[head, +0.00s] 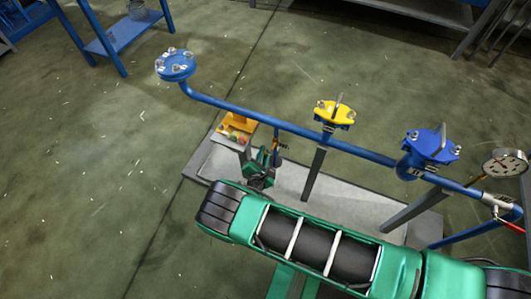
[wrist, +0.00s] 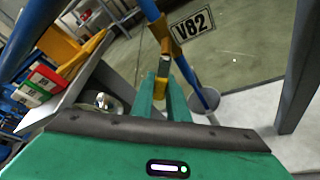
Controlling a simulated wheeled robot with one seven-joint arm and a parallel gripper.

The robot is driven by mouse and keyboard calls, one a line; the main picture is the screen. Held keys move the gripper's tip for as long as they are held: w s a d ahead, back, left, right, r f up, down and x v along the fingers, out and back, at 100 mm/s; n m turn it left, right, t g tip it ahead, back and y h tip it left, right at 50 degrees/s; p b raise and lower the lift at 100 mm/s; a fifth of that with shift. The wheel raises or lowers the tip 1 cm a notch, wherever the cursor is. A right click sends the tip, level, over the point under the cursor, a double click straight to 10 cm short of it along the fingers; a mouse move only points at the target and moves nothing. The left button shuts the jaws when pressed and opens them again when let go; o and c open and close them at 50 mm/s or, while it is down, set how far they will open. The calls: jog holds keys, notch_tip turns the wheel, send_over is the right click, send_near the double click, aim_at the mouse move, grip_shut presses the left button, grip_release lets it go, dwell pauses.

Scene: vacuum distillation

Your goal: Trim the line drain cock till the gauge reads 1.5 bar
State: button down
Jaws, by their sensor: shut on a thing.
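My gripper (head: 262,166) is below the pipe at this stub. In the wrist view its green fingers (wrist: 168,95) are shut on the cock's yellow lever (wrist: 163,62), which partly shows above and between them.
A yellow-handled valve (head: 335,113) and a blue-handled valve (head: 431,146) sit on the pipe to the right. A blue flange (head: 175,65) ends it at left. Grey support legs (head: 314,175) rise from the plinth.

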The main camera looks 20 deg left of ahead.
jog(key=c, duration=1.7)
grip_release()
jog(key=shift+s, duration=0.1)
jog(key=v, duration=1)
jog(key=shift+s+d+r, duration=0.1)
jog(key=shift+s+d, duration=0.05)
jog(key=shift+s, duration=0.1)
